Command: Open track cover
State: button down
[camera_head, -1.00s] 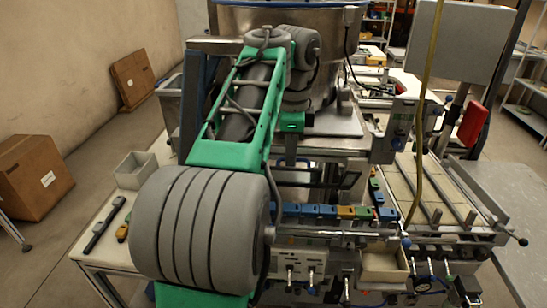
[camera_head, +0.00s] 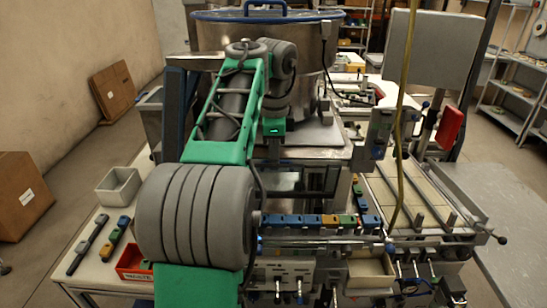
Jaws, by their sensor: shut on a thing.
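The track holds a row of blue, orange and green blocks (camera_head: 330,221) across the middle of the machine. A long metal bar (camera_head: 325,243) runs along the front of this row. I cannot clearly tell the track cover from the metal parts around it. My arm rises in front of the machine and bends down at the back. The green body of my gripper (camera_head: 273,130) hangs behind and above the row in the picture, before a large metal drum (camera_head: 320,55). Its fingers are too small and hidden to make out, as is the thing they are shut on.
A white tray (camera_head: 118,187), a red bin (camera_head: 133,262) and dark and coloured strips lie on the table at the left. A yellow hose (camera_head: 405,90) hangs at the right before a grey panel (camera_head: 425,45). Shelves stand far right.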

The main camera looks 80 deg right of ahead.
jog(key=c, duration=1.6)
grip_release()
jog(key=shift+s+f, duration=0.1)
jog(key=shift+c, duration=0.2)
jog(key=shift+o, duration=0.7)
jog(key=shift+r, duration=0.25)
